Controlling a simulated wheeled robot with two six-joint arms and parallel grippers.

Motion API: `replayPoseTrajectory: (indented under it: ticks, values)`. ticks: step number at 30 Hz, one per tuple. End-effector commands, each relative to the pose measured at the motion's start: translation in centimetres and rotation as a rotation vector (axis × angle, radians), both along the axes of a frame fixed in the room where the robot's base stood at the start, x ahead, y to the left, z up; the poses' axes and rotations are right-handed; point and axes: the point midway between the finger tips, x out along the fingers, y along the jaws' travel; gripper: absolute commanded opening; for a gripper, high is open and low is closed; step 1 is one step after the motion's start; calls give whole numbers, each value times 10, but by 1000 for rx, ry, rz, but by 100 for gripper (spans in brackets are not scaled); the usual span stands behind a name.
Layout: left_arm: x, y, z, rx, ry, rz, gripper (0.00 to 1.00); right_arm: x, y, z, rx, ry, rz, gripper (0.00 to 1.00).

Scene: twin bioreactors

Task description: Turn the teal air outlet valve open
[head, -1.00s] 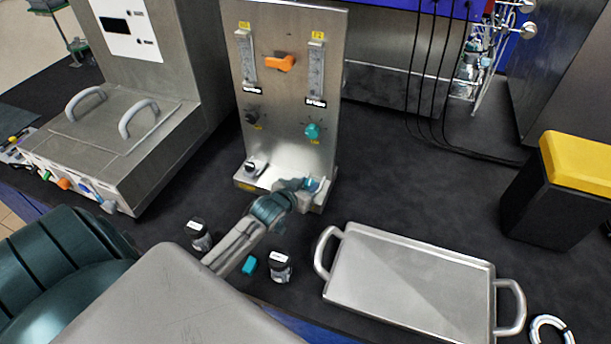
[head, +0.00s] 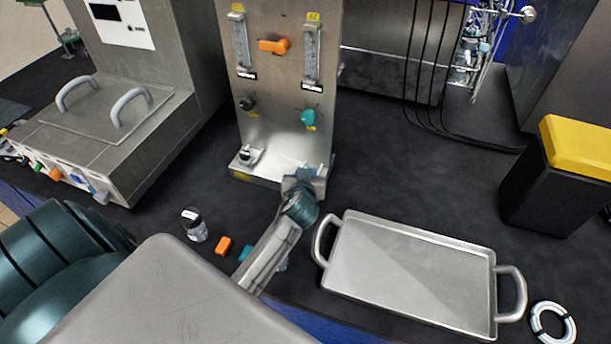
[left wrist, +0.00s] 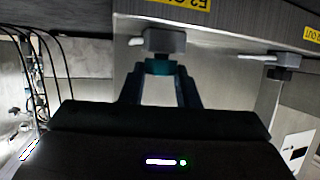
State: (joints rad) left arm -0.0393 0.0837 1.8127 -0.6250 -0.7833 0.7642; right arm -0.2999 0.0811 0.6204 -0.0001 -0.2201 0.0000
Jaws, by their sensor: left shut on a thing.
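A second outlet valve (head: 245,156) stands at the left end of the foot and also shows in the left wrist view (left wrist: 284,60). My right gripper is not in view.
The upright panel (head: 280,145) carries a teal knob (head: 309,117), a black knob (head: 247,103) and an orange handle (head: 274,46). A metal tray (head: 410,275) lies to the right.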

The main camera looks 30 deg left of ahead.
Motion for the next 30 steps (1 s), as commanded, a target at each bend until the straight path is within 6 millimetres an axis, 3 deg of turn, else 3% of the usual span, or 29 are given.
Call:
replayPoseTrajectory:
  ticks: [11, 12, 15, 25, 30]
  values:
    - [1, 0, 1, 1, -1, 3, 6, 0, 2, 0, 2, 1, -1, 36]
    - [1, 0, 1, 1, -1, 3, 34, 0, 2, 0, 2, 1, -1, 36]
    - [0, 0, 1, 1, -1, 3, 50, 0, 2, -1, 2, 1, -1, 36]
    - [-2, -1, 1, 0, 0, 2, 50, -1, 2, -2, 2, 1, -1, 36]
    - [-18, -11, 6, -2, -1, 3, 50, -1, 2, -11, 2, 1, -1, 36]
